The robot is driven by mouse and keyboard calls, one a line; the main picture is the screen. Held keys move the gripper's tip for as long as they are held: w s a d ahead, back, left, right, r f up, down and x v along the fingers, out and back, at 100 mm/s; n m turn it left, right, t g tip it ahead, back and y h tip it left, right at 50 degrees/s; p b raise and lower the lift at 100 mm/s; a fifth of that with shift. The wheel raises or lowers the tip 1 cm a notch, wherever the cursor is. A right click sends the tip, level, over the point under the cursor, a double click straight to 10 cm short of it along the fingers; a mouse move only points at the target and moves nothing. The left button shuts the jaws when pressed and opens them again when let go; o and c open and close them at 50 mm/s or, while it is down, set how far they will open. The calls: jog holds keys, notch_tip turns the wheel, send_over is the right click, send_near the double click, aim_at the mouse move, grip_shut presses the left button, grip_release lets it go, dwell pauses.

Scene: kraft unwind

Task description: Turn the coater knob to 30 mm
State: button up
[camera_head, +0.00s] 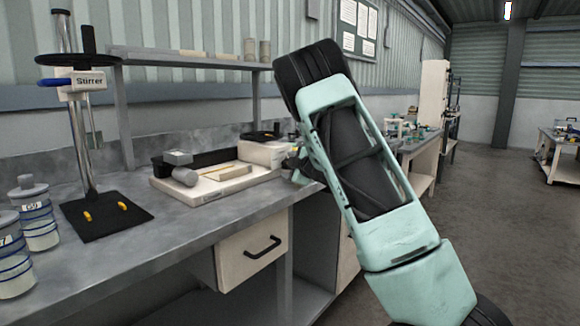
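A low white bench device (218,184), which looks like the coater, lies on the grey bench. It has a flat bed, a grey cylinder on its left and a black strip along its back. A white box (262,153) with a dark top stands at its right end. I cannot make out the knob or any mm scale. My gripper (297,166) is small and dark, beside the right end of the device and the box. My pale green arm covers the area just right of it. Whether its fingers are open or touch anything is not clear.
A stirrer stand (84,130) with a black base stands on the left of the bench (170,225). Labelled jars (38,222) sit at the far left. A shelf (190,60) runs above the bench. A drawer (250,250) is below. Open floor (490,220) lies right.

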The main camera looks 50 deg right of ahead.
jog(key=v, duration=1.7)
jog(key=shift+s, duration=0.2)
jog(key=shift+a, duration=0.15)
